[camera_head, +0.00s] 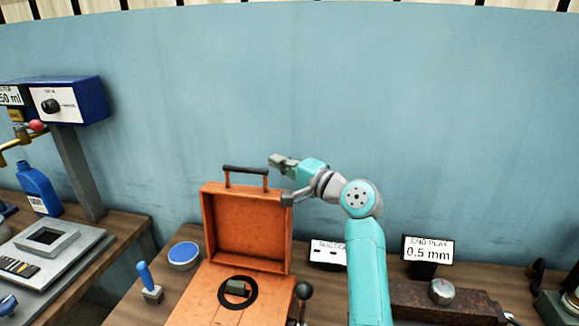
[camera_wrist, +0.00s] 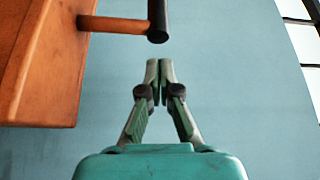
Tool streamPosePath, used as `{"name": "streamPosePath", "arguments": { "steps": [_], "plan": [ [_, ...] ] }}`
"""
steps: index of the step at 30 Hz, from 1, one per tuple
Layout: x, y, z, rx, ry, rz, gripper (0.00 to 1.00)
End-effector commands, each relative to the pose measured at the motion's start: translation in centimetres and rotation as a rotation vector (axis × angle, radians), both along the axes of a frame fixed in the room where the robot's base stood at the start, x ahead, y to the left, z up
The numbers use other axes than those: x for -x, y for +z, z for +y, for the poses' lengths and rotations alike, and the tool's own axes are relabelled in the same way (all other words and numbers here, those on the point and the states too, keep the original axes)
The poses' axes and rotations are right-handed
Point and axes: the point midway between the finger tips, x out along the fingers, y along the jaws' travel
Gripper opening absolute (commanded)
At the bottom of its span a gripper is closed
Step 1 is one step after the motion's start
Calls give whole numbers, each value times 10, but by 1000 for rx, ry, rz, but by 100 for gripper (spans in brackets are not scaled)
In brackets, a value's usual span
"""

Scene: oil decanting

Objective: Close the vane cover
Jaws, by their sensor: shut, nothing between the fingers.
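The vane cover (camera_head: 246,222) is an orange box-like lid standing open and upright at the back of the orange housing (camera_head: 212,291). A black-barred handle (camera_head: 246,170) sits on its top edge. In the wrist view the cover (camera_wrist: 38,60) fills the upper left, with the handle bar (camera_wrist: 157,18) reaching toward the middle. My gripper (camera_head: 273,159) is near the handle's right end in the head view. Its fingers (camera_wrist: 159,63) are shut and empty, a little below the bar's end in the wrist view. I see no clear contact with the handle.
A black ring with a dark block (camera_head: 237,288) lies in the open housing. A black-knobbed lever (camera_head: 303,291) stands at its right. Signs (camera_head: 428,249) stand right. The wall behind is clear.

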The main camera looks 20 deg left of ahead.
Motion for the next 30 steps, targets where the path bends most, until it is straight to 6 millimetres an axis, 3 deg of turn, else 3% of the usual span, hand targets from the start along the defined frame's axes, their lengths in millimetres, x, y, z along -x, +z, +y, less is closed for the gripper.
{"name": "streamPosePath", "arguments": {
  "steps": [12, 30],
  "plan": [
    [33, -4, -3, 0, -2, 1, 0],
    [39, -2, -4, -8, -1, -30, 0]
  ]
}}
